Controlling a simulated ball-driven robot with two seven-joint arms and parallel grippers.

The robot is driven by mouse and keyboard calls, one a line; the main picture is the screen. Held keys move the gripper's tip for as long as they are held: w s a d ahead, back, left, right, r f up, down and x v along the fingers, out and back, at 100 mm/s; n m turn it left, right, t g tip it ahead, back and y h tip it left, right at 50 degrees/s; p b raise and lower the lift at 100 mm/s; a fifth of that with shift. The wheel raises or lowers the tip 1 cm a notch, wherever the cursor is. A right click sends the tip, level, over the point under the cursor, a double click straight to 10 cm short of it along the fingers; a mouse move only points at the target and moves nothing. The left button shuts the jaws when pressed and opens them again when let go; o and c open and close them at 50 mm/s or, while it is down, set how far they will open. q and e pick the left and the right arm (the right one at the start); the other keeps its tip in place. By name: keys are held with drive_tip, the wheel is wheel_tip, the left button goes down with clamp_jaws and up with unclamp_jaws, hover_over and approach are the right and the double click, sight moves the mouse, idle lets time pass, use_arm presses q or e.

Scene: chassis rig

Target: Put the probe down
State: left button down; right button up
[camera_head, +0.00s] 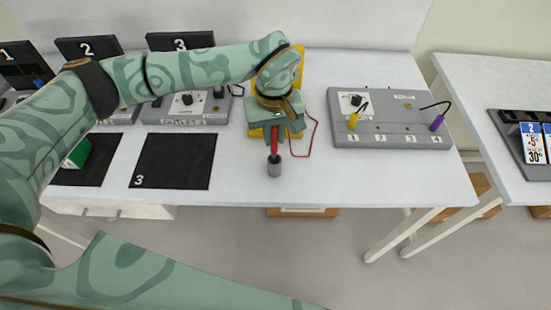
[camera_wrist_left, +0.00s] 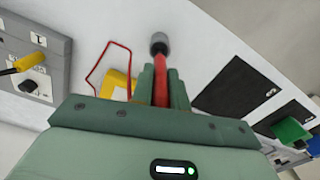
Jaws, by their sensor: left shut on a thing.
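The red probe (camera_head: 275,140) is held in my left gripper (camera_head: 275,128), which is shut on it above the front part of the table. The probe points down toward a small grey cylinder (camera_head: 274,168) near the table's front edge; I cannot tell whether its tip is inside or just above it. In the left wrist view the probe (camera_wrist_left: 161,82) sits between the two green fingers (camera_wrist_left: 163,88), with the grey cylinder (camera_wrist_left: 159,43) at its far end. A red wire (camera_head: 311,135) loops beside a yellow device (camera_head: 298,62), mostly hidden behind my arm. My right gripper is not in view.
A grey panel (camera_head: 385,125) with yellow and purple plugs stands to the right. A black mat (camera_head: 172,160) marked 3 lies to the left, and a green block (camera_head: 77,153) sits on another mat. The white table (camera_head: 240,190) is bare around the cylinder.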

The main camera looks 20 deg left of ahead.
sight(274, 152)
use_arm(q)
drive_tip(key=shift+f, duration=0.7)
drive_tip(key=shift+s+d+f, duration=0.1)
drive_tip(key=shift+f, duration=0.2)
wheel_tip(274, 152, down, 3)
drive_tip(key=shift+f+b, duration=0.2)
drive_tip(key=shift+b, duration=0.2)
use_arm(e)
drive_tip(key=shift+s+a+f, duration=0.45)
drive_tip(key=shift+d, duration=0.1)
use_arm(q)
drive_tip(key=shift+f, duration=0.1)
drive_tip(key=c, duration=1.4)
unclamp_jaws()
drive_tip(key=shift+o, duration=0.2)
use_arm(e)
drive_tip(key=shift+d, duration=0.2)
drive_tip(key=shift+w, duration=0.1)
